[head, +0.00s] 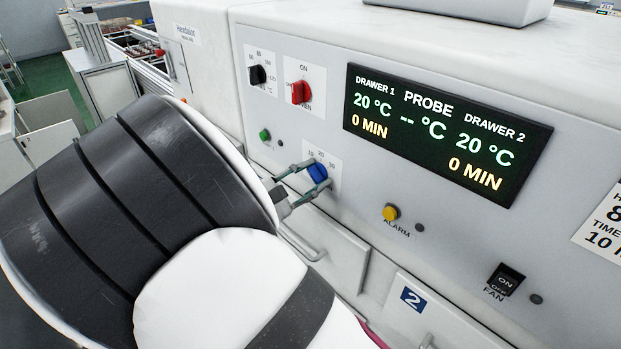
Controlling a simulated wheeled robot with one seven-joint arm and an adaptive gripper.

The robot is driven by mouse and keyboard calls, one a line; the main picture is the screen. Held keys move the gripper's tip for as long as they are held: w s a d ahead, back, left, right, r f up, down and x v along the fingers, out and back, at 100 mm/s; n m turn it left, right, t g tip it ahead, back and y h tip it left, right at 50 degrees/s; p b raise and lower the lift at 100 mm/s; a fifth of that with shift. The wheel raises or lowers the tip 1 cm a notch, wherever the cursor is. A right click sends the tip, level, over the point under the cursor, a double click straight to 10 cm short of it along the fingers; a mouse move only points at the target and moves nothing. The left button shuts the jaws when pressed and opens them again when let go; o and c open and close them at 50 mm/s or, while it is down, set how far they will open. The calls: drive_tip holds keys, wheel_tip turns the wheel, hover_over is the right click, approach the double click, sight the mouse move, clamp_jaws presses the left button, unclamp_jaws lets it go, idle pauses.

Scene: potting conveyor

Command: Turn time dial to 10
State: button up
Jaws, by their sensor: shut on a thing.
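The blue time dial (317,173) sits low on the grey control panel, on a white scale plate with printed numbers, of which 10, 20 and 30 seem to show. My gripper (302,172) reaches it from the left, with its fingers closed around the blue knob. My arm hides the lower left of the scale plate. The exact pointer position on the dial is too small to tell. The display (447,132) reads 0 MIN and 20 °C for both drawer 1 and drawer 2, and dashes for the probe.
Above the dial are a black knob (257,75) and a red knob (301,92). A green button (265,135) is to the left. A yellow alarm button (390,212) and a black fan switch (505,281) are to the right. A drawer handle (303,243) sticks out below.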

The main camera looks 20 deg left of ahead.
drive_tip(key=shift+m, duration=0.6)
drive_tip(key=o, duration=1.2)
drive_tip(key=shift+c, duration=0.2)
drive_tip(key=v, duration=1.2)
